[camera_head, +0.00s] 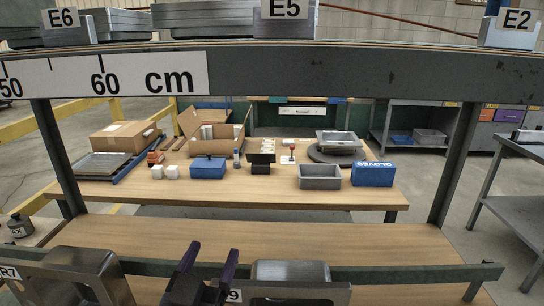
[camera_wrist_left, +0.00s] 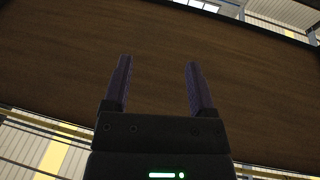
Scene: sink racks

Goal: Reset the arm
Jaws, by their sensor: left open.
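My left gripper (camera_head: 207,262) is at the bottom of the head view, in front of the rack's lower green rail. Its two dark purple fingers point up and stand apart. In the left wrist view the gripper (camera_wrist_left: 158,85) shows with its fingers spread and nothing between them. A brown wooden board surface (camera_wrist_left: 230,70) fills the background behind them. My right gripper is not in view.
A rack with a shelf (camera_head: 260,233), a green rail (camera_head: 400,272) and a cm scale beam (camera_head: 330,75) stands before me. Metal sinks (camera_head: 88,272) sit low in front. Behind is a table (camera_head: 240,192) with boxes, a grey bin (camera_head: 320,177) and a blue box (camera_head: 373,175).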

